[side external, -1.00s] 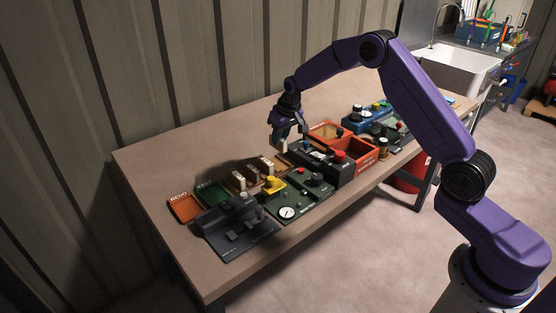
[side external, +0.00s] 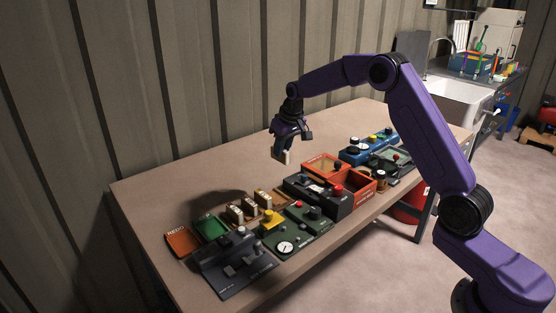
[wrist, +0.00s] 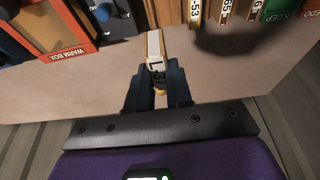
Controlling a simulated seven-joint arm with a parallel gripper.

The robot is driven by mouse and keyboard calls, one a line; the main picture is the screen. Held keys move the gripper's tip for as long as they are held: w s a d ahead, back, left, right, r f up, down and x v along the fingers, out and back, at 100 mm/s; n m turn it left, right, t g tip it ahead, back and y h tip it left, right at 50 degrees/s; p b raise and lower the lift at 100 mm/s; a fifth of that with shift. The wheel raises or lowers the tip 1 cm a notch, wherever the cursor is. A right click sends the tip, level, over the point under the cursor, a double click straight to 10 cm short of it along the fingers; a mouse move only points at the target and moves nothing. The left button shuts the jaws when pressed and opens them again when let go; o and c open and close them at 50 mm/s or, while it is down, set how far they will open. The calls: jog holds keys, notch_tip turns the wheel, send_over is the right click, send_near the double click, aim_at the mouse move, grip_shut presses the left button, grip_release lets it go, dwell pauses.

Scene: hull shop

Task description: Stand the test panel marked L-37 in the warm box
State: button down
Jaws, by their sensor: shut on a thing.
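My gripper (side external: 284,150) is shut on a small pale test panel (side external: 285,158) and holds it in the air above the bench, behind the box units. In the wrist view the panel (wrist: 155,50) sits between my two fingers; its label starts with L and a 3, and the last part is hidden by the grip. The warm box (side external: 363,194) is an orange-red open box on the bench, to the right of and below my gripper. Its printed name also shows on the box's rim in the wrist view (wrist: 67,53). The inside is partly visible.
A rack (side external: 280,197) holds other labelled panels (side external: 249,208). A green KEEP tray (side external: 211,227) and an orange REDO tray (side external: 182,241) lie left. The bench's back is clear.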

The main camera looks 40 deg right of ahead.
jog(key=s+d+g, duration=0.1)
jog(key=s+d, duration=0.6)
jog(key=d, duration=0.3)
jog(key=s+d+g, duration=0.1)
jog(key=s+d, duration=0.6)
jog(key=d, duration=0.2)
jog(key=shift+w+a+f, duration=0.1)
jog(key=shift+w+f, duration=0.05)
jog(key=shift+f, duration=2.8)
jog(key=shift+w+f, duration=0.1)
jog(key=shift+f, duration=2.8)
jog(key=shift+f, duration=0.45)
jog(key=c, duration=0.9)
grip_release()
jog(key=shift+c, duration=0.2)
